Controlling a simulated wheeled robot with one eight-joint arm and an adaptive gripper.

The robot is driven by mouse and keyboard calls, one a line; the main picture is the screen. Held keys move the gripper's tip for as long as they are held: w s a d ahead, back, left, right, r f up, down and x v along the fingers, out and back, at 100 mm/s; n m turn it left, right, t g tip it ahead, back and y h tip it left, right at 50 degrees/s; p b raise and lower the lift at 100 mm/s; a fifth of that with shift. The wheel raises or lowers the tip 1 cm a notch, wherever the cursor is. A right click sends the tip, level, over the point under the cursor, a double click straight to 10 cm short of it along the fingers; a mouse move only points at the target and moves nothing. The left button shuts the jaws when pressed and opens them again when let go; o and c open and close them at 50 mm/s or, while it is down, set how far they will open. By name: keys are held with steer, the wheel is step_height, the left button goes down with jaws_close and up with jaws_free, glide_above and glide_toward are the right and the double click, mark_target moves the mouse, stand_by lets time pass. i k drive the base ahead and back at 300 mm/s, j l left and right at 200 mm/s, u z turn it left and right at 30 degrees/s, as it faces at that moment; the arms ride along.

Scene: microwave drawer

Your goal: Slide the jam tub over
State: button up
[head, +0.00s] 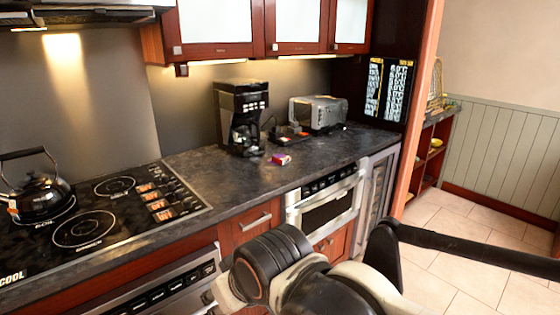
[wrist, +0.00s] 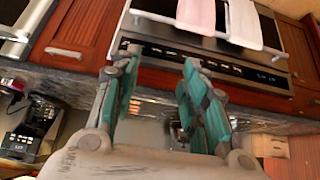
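Behind the fingers are the cabinet and oven fronts, so the gripper is away from the small item. I cannot make out the item in the wrist view.
A silver toaster (head: 318,112) stands at the back right of the counter. A black kettle (head: 39,195) sits on the stovetop (head: 100,222) at left. A built-in microwave drawer (head: 326,200) is below the counter. Pink and white towels (wrist: 243,24) hang on the oven handle. Tiled floor is clear at right.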

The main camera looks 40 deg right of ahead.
mark_target(281, 159)
steer(key=i+l+z, duration=0.3)
steer(key=i+l, duration=0.55)
steer(key=l, duration=0.3)
steer(key=i+l+z, duration=0.3)
steer(key=i+l, duration=0.65)
